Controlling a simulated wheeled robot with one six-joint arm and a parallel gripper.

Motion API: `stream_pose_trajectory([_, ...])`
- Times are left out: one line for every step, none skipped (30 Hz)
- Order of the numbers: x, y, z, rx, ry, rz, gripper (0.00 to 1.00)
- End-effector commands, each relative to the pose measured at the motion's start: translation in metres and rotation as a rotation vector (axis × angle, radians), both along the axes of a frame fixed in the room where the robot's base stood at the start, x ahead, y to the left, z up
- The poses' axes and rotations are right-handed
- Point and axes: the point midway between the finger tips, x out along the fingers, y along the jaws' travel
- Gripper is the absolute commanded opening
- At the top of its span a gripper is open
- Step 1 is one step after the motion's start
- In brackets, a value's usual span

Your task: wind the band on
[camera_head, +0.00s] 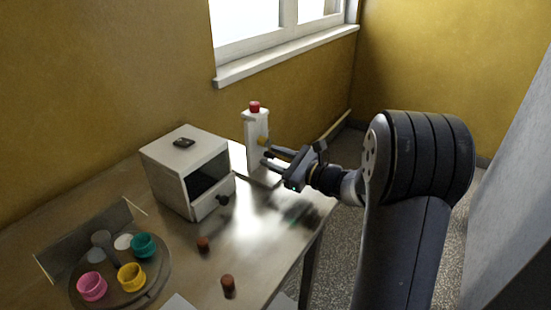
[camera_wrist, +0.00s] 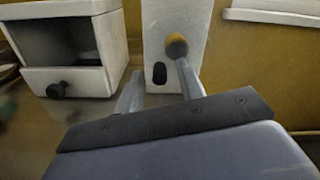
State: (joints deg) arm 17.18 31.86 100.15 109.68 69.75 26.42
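A white upright unit (camera_head: 257,138) with a red cap (camera_head: 254,106) stands at the table's back right edge. A yellow knob (camera_head: 262,141) sticks out of its front; in the wrist view the yellow knob (camera_wrist: 176,45) shows a darker face, above a dark oval slot (camera_wrist: 159,73). My gripper (camera_head: 267,159) is in front of the unit, just below the knob. In the wrist view the fingers of my gripper (camera_wrist: 157,84) are apart with nothing seen between them. The right fingertip overlaps the knob's lower edge; I cannot tell whether they touch. No band can be made out.
A white box (camera_head: 180,170) with a dark opening and a black-knobbed drawer (camera_head: 222,200) stands left of the unit. A round tray (camera_head: 152,291) holds pink, yellow and teal cups. Two brown cylinders (camera_head: 203,244) (camera_head: 228,287) stand on the table (camera_head: 258,230). A window sill is behind.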

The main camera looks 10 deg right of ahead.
Motion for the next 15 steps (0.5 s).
stream_pose_trajectory([-0.001,-0.001,0.000,0.000,0.000,-0.001,0.36])
stream_pose_trajectory([-0.001,-0.002,0.000,0.000,-0.001,-0.001,0.36])
stream_pose_trajectory([-0.003,-0.004,0.000,0.000,-0.001,-0.002,0.36])
stream_pose_trajectory([-0.005,-0.007,0.001,0.000,-0.001,-0.003,0.36])
stream_pose_trajectory([-0.008,-0.010,0.001,0.000,-0.002,-0.004,0.36])
stream_pose_trajectory([-0.012,-0.014,0.000,0.000,-0.002,-0.004,0.36])
stream_pose_trajectory([-0.016,-0.018,0.000,0.000,0.000,-0.004,0.36])
stream_pose_trajectory([-0.020,-0.022,0.000,0.000,0.000,-0.005,0.36])
stream_pose_trajectory([-0.026,-0.028,0.000,0.000,-0.001,-0.006,0.36])
stream_pose_trajectory([-0.030,-0.032,0.000,-0.001,-0.001,-0.006,0.36])
stream_pose_trajectory([-0.035,-0.037,0.000,0.001,-0.001,-0.006,0.36])
stream_pose_trajectory([-0.041,-0.042,0.000,0.000,0.000,-0.006,0.36])
stream_pose_trajectory([-0.044,-0.047,0.000,0.000,0.000,-0.006,0.36])
stream_pose_trajectory([-0.048,-0.050,0.000,0.001,-0.001,-0.006,0.36])
stream_pose_trajectory([-0.054,-0.055,-0.001,0.000,0.000,-0.005,0.36])
